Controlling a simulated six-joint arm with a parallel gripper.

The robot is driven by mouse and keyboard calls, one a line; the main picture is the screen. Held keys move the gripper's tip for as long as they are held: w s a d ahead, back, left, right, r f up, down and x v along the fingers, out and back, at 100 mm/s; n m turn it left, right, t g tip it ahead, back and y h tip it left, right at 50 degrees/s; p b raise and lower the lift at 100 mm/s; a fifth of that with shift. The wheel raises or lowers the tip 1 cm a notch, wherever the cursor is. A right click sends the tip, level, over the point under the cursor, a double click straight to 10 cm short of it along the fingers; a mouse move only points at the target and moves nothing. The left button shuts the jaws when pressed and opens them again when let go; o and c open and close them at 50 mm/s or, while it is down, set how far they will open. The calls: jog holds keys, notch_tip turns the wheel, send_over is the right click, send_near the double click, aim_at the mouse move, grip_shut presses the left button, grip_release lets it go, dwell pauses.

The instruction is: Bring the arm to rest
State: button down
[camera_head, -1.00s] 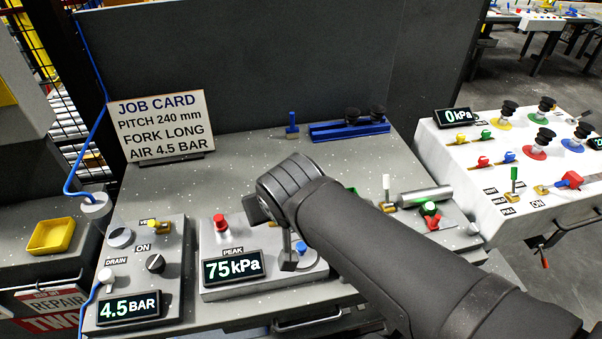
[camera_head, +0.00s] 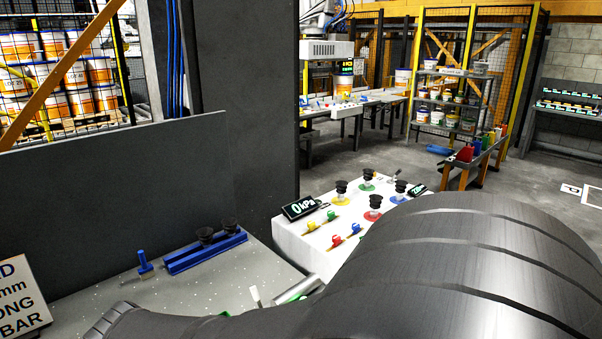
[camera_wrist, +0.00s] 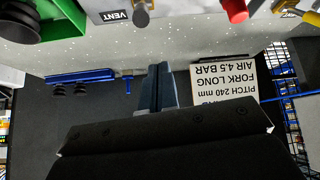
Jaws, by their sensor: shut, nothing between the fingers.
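My arm (camera_head: 470,265) fills the lower right of the head view as a large dark link close to the camera. My gripper is not visible there. In the wrist view my gripper (camera_wrist: 158,88) shows its two fingers together, with nothing between them. The fingers appear in front of the dark back panel (camera_wrist: 110,105). The job card (camera_wrist: 226,80) stands upside down in that picture, to the right of the fingers. It also shows cut off at the left edge of the head view (camera_head: 20,295).
A grey bench (camera_head: 130,305) carries a blue rack (camera_head: 205,252) with black suction cups. A white panel (camera_head: 290,240) with cups, coloured valves and a 0 kPa display stands beside my arm. Shelves (camera_head: 450,75) and caged pails stand farther back. Open floor (camera_head: 345,165) lies between.

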jog(key=shift+w+f, duration=0.15)
jog(key=shift+f, duration=0.35)
jog(key=s+d+r, duration=0.5)
jog(key=s+d, duration=0.1)
jog(key=w+a+f+g+h, duration=0.5)
jog(key=w+a+f, duration=0.4)
jog(key=w+a, duration=0.4)
jog(key=shift+w+a+f+h, duration=0.15)
jog(key=shift+w+a+h, duration=0.2)
jog(key=shift+w, duration=0.3)
dwell(1.3)
jog(key=c, duration=2.2)
grip_release()
